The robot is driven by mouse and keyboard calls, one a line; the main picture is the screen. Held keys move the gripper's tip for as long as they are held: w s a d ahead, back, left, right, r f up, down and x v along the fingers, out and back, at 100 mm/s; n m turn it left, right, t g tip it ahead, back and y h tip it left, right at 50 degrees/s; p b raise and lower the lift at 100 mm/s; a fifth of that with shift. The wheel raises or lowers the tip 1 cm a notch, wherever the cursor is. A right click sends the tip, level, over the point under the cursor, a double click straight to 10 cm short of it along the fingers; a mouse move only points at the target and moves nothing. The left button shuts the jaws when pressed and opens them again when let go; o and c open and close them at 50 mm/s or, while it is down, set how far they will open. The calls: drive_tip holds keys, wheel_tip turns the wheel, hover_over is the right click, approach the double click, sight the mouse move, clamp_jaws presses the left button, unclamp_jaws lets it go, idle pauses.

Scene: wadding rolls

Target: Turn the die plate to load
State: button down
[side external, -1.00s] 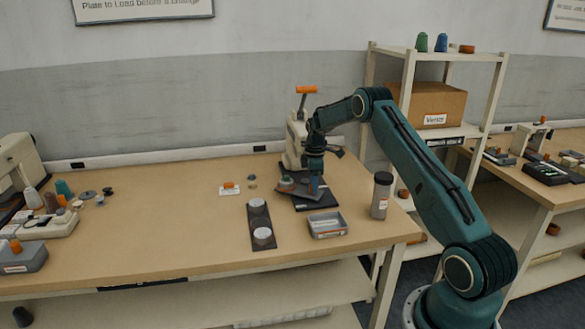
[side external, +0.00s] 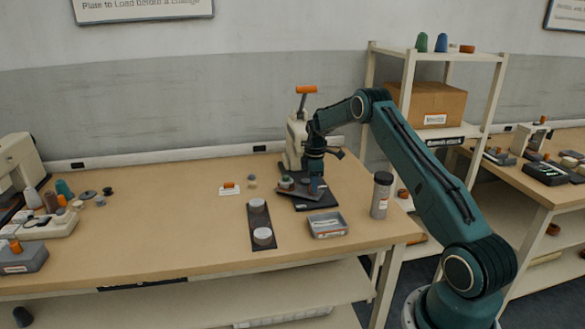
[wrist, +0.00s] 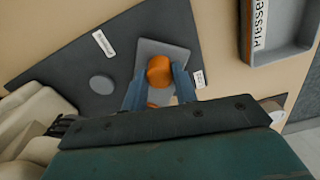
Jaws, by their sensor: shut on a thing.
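The hand press (side external: 295,143) stands at the back of the bench on a dark base (side external: 318,205), with an orange-tipped lever (side external: 306,90) raised above it. The die plate (wrist: 160,46) is a grey slab over the dark base (wrist: 60,60), with an orange knob (wrist: 159,70) standing on it. My gripper (wrist: 160,86) is low over the plate, its blue fingers on either side of the knob and shut on it. In the side view my gripper (side external: 316,184) is at the plate's right end. The fingers hide part of the plate.
A grey tray (side external: 328,226) lies in front of the base; its label reads "Pressed" in the wrist view (wrist: 260,25). A dark strip with two pale discs (side external: 262,236) lies to the left. A dark-capped jar (side external: 382,196) stands at right.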

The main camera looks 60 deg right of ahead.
drive_tip(key=shift+n, duration=3.7)
drive_tip(key=c, duration=1.1)
unclamp_jaws()
drive_tip(key=shift+r, duration=0.15)
wheel_tip(320, 180, up, 14)
drive_tip(key=shift+f, duration=0.2)
